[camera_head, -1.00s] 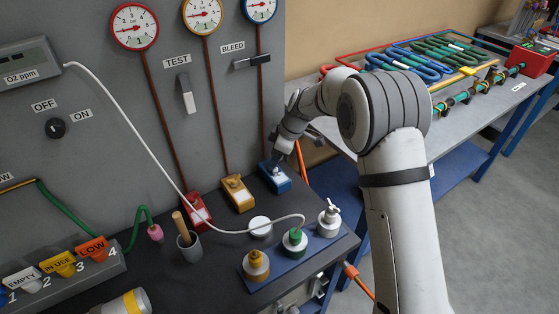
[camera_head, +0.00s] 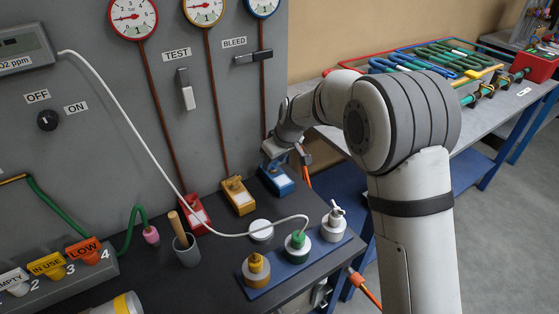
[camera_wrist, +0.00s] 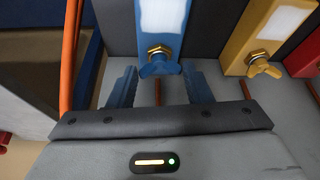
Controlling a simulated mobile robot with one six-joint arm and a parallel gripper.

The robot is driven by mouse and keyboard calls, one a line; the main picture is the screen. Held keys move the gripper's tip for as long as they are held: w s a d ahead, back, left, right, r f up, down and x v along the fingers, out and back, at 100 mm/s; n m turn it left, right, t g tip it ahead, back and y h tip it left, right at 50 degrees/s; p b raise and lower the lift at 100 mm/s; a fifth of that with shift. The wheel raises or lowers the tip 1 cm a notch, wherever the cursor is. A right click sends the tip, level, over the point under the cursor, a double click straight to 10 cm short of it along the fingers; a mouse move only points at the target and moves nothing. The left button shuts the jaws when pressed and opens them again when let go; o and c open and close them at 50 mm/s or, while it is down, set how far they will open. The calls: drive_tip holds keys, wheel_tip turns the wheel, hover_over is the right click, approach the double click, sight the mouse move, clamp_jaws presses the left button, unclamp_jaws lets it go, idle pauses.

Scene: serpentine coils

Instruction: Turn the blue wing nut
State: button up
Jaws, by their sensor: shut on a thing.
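The blue wing nut (camera_wrist: 159,67) sits on a brass fitting at the end of a blue block (camera_wrist: 163,20) with a white label. In the wrist view the fingers of my gripper (camera_wrist: 159,78) stand on either side of the wing nut, at its wings. My gripper is shut on it. In the head view the blue block (camera_head: 277,181) lies on the dark bench, with my gripper (camera_head: 286,156) just above and behind it. The wing nut itself is hidden there.
A yellow block (camera_head: 238,196) with a brass wing nut (camera_wrist: 264,67) and a red block (camera_head: 195,213) stand to the left in the head view. An orange hose (camera_wrist: 69,55) runs close by.

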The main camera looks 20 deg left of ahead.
drive_tip(key=shift+a+r, duration=0.15)
idle(0.3)
drive_tip(key=o, duration=1)
drive_tip(key=v, duration=0.7)
drive_tip(key=shift+r, duration=0.25)
drive_tip(key=shift+s, duration=0.1)
